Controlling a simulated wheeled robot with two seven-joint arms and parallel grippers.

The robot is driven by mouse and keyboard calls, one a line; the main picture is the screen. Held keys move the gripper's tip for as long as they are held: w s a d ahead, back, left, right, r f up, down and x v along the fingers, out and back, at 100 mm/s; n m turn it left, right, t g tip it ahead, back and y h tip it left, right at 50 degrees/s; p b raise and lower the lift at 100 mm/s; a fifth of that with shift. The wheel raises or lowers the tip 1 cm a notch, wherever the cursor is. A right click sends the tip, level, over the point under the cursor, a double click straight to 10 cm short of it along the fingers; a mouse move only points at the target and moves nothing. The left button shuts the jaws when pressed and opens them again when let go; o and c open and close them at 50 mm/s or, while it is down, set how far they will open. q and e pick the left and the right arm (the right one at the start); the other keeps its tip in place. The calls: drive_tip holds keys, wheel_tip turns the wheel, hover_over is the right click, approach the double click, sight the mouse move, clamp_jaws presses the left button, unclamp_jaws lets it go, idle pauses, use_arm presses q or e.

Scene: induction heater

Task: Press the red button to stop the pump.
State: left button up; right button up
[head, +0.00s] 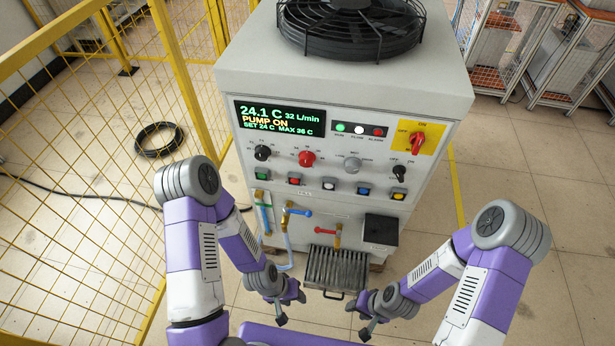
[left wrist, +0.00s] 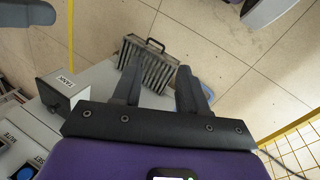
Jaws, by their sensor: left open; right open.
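The display (head: 280,118) reads "PUMP ON", 24.1 C and 32 L/min. My left gripper (head: 292,309) is open and empty, low in front of the cabinet and well below the button. Its spread fingers show in the left wrist view (left wrist: 158,75). My right gripper (head: 358,320) is open and empty, to the right of it.
A red knob (head: 307,158) and a red-yellow switch (head: 417,139) are above the buttons. Valve handles, blue (head: 299,212) and red (head: 325,231), a black box (head: 381,230) and a ribbed grille (head: 335,268) are below. A yellow mesh fence (head: 85,190) stands left.

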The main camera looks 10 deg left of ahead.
use_arm(q)
drive_tip(key=shift+s, duration=0.25)
drive_tip(key=shift+c, duration=0.4)
clamp_jaws()
drive_tip(key=shift+w, duration=0.1)
idle(0.9)
